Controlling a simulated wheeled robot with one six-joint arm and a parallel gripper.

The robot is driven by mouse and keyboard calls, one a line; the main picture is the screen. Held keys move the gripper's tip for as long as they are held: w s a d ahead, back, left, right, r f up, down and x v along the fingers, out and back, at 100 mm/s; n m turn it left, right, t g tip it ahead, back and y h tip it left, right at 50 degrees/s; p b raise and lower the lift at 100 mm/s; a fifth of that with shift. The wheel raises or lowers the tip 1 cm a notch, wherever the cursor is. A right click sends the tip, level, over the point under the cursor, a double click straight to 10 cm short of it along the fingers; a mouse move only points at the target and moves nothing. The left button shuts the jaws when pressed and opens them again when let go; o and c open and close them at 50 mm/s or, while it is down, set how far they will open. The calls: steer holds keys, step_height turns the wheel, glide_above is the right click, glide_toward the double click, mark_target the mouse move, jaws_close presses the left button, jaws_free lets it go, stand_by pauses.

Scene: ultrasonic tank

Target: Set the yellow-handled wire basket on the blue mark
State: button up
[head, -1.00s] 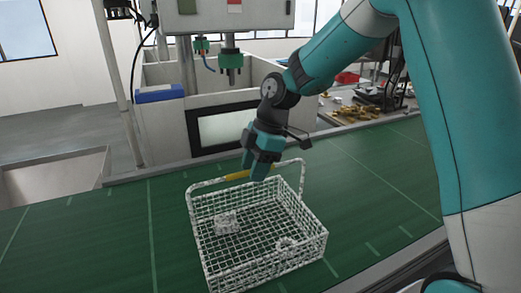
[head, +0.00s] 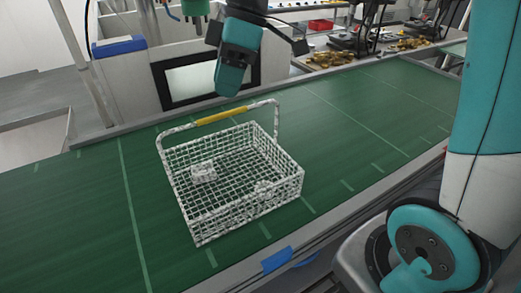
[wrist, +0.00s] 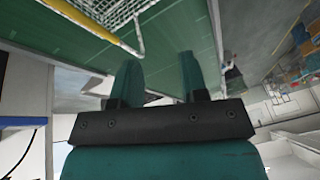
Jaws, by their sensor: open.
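The white wire basket (head: 240,205) stands upright on the green belt (head: 345,125), with two small pale parts inside. Its handle stands up, with a yellow grip (head: 222,115) in the middle. The blue mark (head: 278,260) is on the belt's near edge rail, in front of the basket and slightly to the right. My gripper (head: 228,88) is open and empty, above and behind the yellow grip and apart from it. In the wrist view my open fingers (wrist: 159,70) have nothing between them, and the yellow grip (wrist: 75,17) lies off to the upper left.
A bench with brass-coloured parts (head: 335,58) is at the back right. The belt is clear left and right of the basket.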

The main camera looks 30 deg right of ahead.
steer(key=s+a+f+m, duration=0.1)
steer(key=s+f+m, duration=0.1)
steer(key=s, duration=0.6)
steer(key=s+a+f+m, duration=0.2)
steer(key=s+m, duration=0.3)
steer(key=s, duration=0.4)
steer(key=shift+s+f, duration=0.15)
steer(key=shift+f, duration=0.1)
